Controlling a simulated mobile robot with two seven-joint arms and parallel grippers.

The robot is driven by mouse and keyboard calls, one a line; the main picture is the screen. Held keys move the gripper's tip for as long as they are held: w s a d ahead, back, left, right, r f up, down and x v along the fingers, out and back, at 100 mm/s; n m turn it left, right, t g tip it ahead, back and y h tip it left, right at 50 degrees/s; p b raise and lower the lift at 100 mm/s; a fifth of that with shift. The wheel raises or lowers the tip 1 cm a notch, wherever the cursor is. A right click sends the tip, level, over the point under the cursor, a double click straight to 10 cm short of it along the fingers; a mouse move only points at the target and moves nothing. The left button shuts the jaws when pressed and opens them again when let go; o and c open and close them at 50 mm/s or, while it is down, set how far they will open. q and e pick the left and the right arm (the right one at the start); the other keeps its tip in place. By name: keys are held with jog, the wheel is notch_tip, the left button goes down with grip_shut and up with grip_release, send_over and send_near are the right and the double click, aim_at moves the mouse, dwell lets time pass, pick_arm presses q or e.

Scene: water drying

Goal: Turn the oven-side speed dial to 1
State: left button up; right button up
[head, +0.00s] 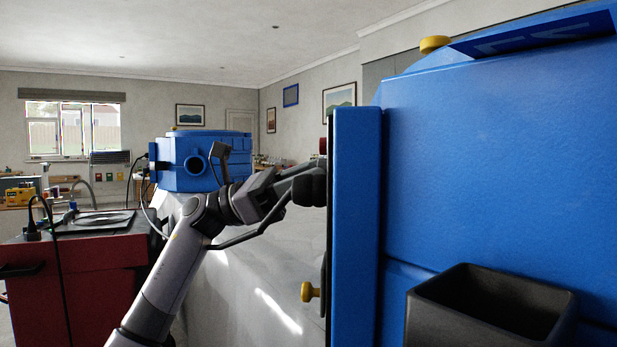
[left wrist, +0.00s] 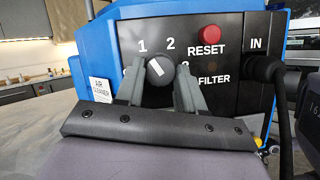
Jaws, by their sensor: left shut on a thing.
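The speed dial (left wrist: 158,71) is a round dark knob with a white pointer line on the black panel of a blue air cleaner (left wrist: 97,58). The pointer tilts to the upper left, roughly toward the printed 1. My left gripper (left wrist: 160,82) has its two grey fingers on either side of the dial and is shut on it. The fingers partly cover the labels left and right of the dial. In the head view my left gripper (head: 311,187) reaches the side of the large near blue unit (head: 480,170); its fingertips and the dial are hidden there. My right gripper is not in view.
A red RESET button (left wrist: 209,34) is right of the dial, and a black cable plug (left wrist: 262,68) sits under IN. In the head view, a yellow knob (head: 309,291) juts out below my gripper. A second blue unit (head: 190,172) and a red cabinet (head: 75,275) stand at left.

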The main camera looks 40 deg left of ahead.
pick_arm(q)
jog(key=o, duration=1)
jog(key=shift+o, duration=0.2)
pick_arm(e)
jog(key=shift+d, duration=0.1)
pick_arm(q)
jog(key=v, duration=0.7)
jog(key=shift+b, duration=0.3)
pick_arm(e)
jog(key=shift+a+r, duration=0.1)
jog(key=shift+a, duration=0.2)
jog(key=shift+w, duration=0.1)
